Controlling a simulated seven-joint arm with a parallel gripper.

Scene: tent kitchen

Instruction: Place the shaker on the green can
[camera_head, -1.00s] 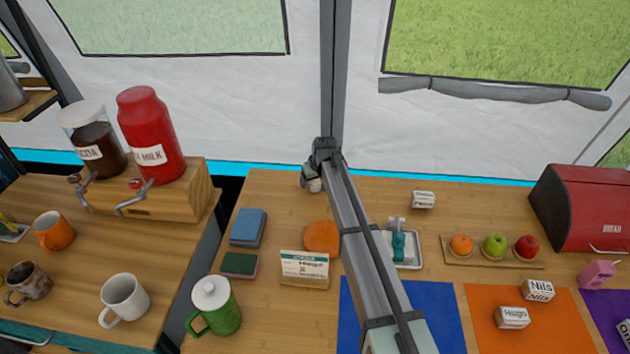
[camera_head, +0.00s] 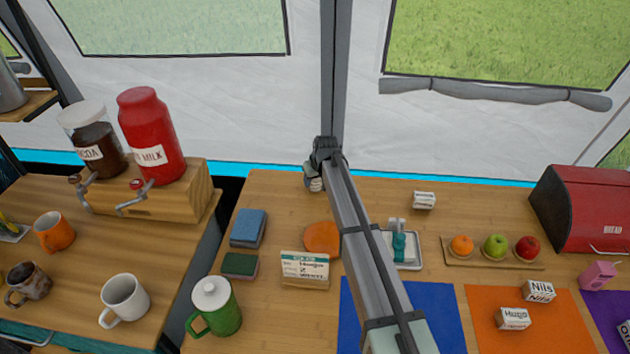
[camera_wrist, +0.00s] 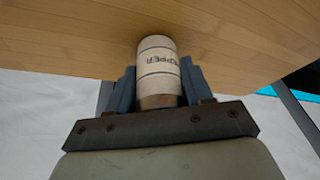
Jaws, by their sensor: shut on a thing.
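My gripper (camera_wrist: 158,92) is shut on a white shaker (camera_wrist: 158,60) with "PEPPER" printed on it, seen in the wrist view. In the head view the gripper (camera_head: 314,172) is at the back of the counter, and the shaker (camera_head: 316,184) shows only partly below it, beside my arm. I cannot tell whether the shaker touches the counter. A green can (camera_head: 222,318) with a white lid and a green handle stands upright at the front left of the counter. The gripper is well behind it and to its right.
A card holder (camera_head: 305,270), a green sponge-like block (camera_head: 240,265), a blue block (camera_head: 248,228) and an orange disc (camera_head: 321,238) lie between shaker and can. A tray (camera_head: 410,264), a fruit board (camera_head: 495,263) and a red bread box (camera_head: 585,210) are right of my arm.

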